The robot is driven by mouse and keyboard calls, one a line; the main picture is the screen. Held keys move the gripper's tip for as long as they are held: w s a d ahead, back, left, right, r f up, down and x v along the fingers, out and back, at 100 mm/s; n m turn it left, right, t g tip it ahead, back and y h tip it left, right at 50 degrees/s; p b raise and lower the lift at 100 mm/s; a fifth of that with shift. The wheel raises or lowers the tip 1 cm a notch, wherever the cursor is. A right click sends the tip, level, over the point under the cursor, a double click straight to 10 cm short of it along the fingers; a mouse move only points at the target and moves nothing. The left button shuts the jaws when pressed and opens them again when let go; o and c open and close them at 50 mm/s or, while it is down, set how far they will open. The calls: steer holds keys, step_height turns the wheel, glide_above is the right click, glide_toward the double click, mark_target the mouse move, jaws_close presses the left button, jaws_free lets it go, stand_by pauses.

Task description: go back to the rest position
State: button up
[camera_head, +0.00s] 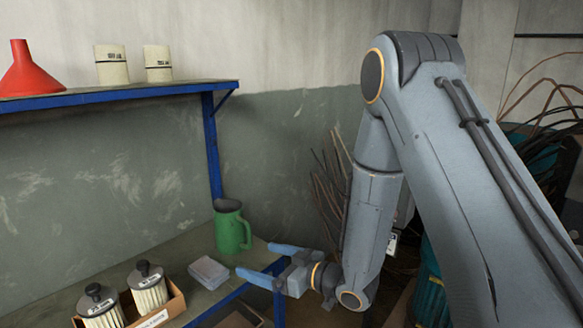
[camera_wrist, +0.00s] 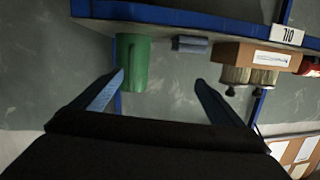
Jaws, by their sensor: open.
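My gripper (camera_head: 262,262) is open and empty, with its two blue fingers apart. It is held near the front right corner of the blue-edged bench (camera_head: 180,255), to the right of the things on it. In the wrist view my gripper (camera_wrist: 158,92) shows its fingers spread with nothing between the tips. A green jug (camera_head: 230,228) stands on the bench behind the fingers. The jug also shows in the wrist view (camera_wrist: 134,62), beyond the left finger. A small grey block (camera_head: 208,272) lies on the bench left of the fingertips.
Above, a blue shelf (camera_head: 130,94) carries a red funnel (camera_head: 28,70) and two pale cylinders (camera_head: 111,65). Cables and a teal drum (camera_head: 430,290) stand at right.

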steer(key=s+d+m+g+h+p, duration=0.1)
steer(key=d+m+h, duration=0.5)
steer(key=d+h, duration=0.95)
steer(key=s+d+r+m+g+y, duration=0.1)
steer(key=s+d+r+m+g, duration=0.1)
steer(key=s+d, duration=0.8)
steer(key=shift+s+d+r+m+g+y+p, duration=0.35)
steer(key=shift+s+r+m+g, duration=0.15)
steer(key=shift+g, duration=0.3)
steer(key=s+r+g, duration=0.1)
steer(key=s, duration=0.2)
steer(key=s+m+g, duration=0.1)
steer(key=s, duration=0.3)
steer(key=s+r+m+g, duration=0.1)
steer(key=s, duration=0.3)
steer(key=shift+s+d+r+g, duration=0.15)
steer(key=shift+s+r+g, duration=0.15)
steer(key=shift+g, duration=0.1)
steer(key=shift+c, duration=0.3)
